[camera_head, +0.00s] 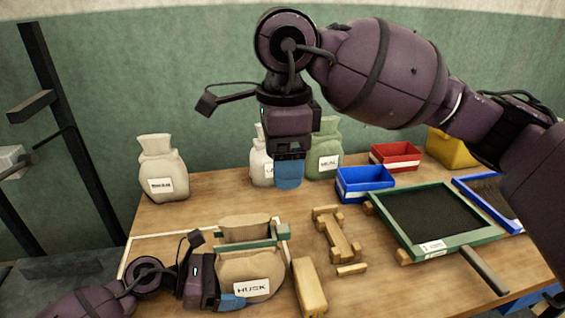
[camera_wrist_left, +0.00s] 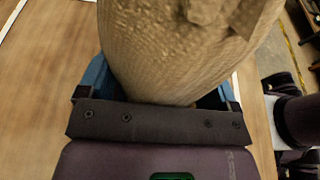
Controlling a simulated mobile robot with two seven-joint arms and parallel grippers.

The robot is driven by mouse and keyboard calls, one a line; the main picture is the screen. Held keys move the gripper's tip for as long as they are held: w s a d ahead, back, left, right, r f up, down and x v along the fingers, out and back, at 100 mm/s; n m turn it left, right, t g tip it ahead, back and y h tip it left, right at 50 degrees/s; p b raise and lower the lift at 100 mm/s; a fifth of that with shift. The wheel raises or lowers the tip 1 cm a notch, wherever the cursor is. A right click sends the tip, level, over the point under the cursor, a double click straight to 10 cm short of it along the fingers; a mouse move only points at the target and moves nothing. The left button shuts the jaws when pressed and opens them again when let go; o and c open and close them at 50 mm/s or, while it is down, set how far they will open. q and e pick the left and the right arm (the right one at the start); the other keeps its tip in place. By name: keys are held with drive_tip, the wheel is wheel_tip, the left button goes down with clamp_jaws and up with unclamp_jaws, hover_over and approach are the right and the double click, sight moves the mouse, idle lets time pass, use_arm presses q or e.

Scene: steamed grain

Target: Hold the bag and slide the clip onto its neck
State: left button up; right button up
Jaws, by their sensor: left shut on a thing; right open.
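The tan bag labelled HUSK (camera_head: 250,268) stands upright at the front of the table, inside a white outline. A green clip (camera_head: 262,243) lies across its neck, with its right end sticking out past the bag. I cannot tell whether it fully encloses the neck. My left gripper (camera_head: 232,301) is shut on the lower part of the bag. In the left wrist view the bag (camera_wrist_left: 180,50) fills the space between the blue fingers of my left gripper (camera_wrist_left: 165,92). My right gripper (camera_head: 289,182) is open and empty, above the table behind the bag.
Wooden pieces (camera_head: 338,235) and a wooden block (camera_head: 309,287) lie right of the bag. A green-framed sieve (camera_head: 480,238), blue bin (camera_head: 365,183) and red bin (camera_head: 396,157) stand further right. Other bags (camera_head: 162,170) stand at the back.

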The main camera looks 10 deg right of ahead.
use_arm(q)
drive_tip(key=shift+r, duration=0.15)
drive_tip(key=o, duration=0.5)
